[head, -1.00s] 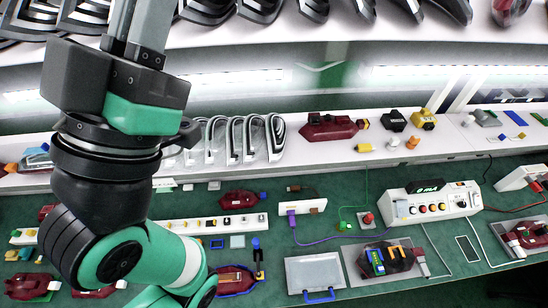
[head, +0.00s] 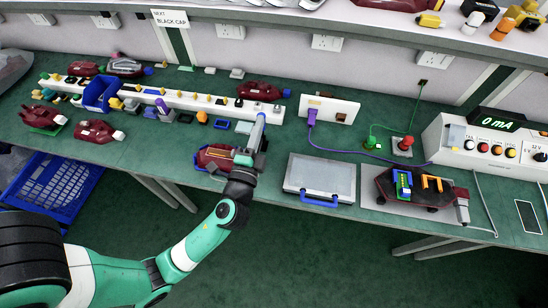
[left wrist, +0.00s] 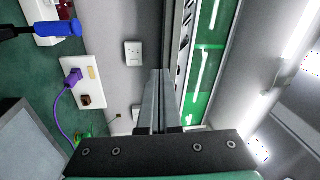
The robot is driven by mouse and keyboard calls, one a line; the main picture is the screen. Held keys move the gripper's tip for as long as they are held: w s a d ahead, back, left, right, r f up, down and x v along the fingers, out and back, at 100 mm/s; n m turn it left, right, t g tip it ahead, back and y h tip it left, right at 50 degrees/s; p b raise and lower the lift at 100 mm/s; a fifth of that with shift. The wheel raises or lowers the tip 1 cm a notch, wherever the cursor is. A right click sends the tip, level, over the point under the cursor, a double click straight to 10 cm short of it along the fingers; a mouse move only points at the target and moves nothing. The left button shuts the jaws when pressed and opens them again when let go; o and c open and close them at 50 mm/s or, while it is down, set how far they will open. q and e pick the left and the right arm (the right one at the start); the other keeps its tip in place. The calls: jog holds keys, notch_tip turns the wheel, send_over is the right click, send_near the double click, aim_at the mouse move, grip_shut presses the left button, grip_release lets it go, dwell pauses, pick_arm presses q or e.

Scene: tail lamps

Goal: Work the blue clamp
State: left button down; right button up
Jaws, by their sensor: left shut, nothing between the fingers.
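The blue clamp handle (left wrist: 58,27) shows at the upper left of the left wrist view, with a black lever reaching in from the left edge. In the head view the clamp is mostly hidden behind my left gripper. My left gripper (head: 261,118) is shut and empty, with its fingers pointing away over the bench beside a dark red lamp (head: 216,157) in a blue-edged fixture. In the left wrist view its closed fingers (left wrist: 160,76) stand apart from the blue handle, to its right. My right gripper is not in view.
A long white rail (head: 195,98) runs behind, with a blue bin (head: 101,94) on it. A purple cable crosses the bench.

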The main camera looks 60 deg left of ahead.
pick_arm(q)
jog(key=s+f+m+g+b, duration=0.1)
jog(key=s+f+b, duration=0.2)
jog(key=f, duration=0.6)
jog(key=s+f+b, duration=0.2)
jog(key=f+b, duration=0.2)
jog(key=f, duration=0.5)
jog(key=shift+h, duration=0.4)
jog(key=x, duration=1.4)
jog(key=shift+a+r, duration=0.15)
jog(key=shift+a, duration=0.15)
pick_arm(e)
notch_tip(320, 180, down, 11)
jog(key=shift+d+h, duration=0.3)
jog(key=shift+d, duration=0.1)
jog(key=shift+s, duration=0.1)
